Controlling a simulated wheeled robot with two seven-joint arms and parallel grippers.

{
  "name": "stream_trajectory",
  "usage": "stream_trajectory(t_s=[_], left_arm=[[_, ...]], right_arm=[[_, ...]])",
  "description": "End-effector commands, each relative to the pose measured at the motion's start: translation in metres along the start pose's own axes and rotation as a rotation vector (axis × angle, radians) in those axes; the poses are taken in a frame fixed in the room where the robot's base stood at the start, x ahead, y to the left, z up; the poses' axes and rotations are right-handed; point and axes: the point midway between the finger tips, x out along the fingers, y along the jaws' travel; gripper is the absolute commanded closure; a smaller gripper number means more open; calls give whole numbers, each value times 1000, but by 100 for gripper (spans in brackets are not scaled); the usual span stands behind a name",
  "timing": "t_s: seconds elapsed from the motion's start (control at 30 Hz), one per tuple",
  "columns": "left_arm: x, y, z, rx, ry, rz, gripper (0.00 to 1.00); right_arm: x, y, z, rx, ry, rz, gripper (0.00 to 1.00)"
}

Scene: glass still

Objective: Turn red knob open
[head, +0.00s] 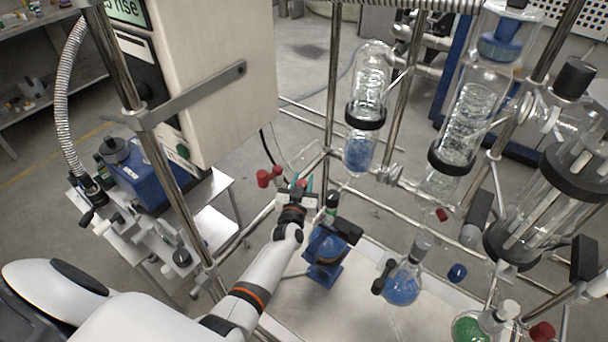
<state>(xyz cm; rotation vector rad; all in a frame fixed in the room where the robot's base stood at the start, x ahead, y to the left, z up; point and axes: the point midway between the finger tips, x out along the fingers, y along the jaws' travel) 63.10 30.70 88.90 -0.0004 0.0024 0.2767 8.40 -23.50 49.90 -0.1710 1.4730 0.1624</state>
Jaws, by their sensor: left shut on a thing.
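Red valve parts (264,178) show just left of the fingertips. How far the knob is turned cannot be made out. My right gripper is not in view.
Metal posts and rails surround my left arm. A blue device (325,250) stands right of my left wrist. A flask with blue liquid (402,286) and a green-filled flask (469,328) are at the lower right. Glass columns (463,125) stand behind.

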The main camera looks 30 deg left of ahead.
Motion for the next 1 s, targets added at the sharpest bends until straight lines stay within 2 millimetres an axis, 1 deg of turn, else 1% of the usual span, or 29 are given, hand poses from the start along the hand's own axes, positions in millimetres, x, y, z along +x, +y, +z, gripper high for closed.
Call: stream_trajectory(t_s=[0.03, 0.3, 0.8, 0.83, 0.93, 0.97, 1.0], left_arm=[[0, -2, 1, -6, 2, 27, 92], [0, 1, 0, -3, 0, 125, 92], [0, 2, 0, 0, -2, 146, 92], [0, 2, 0, 0, -2, 146, 66], [0, 2, 0, 0, -2, 146, 50], [0, 3, 0, 0, -2, 146, 47], [0, 3, 0, 0, -2, 146, 47]], right_arm=[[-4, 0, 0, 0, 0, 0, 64], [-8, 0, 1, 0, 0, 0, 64], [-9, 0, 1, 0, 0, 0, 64], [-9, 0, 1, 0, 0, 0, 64], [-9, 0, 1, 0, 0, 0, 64], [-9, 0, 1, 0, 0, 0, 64], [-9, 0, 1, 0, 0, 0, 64]])
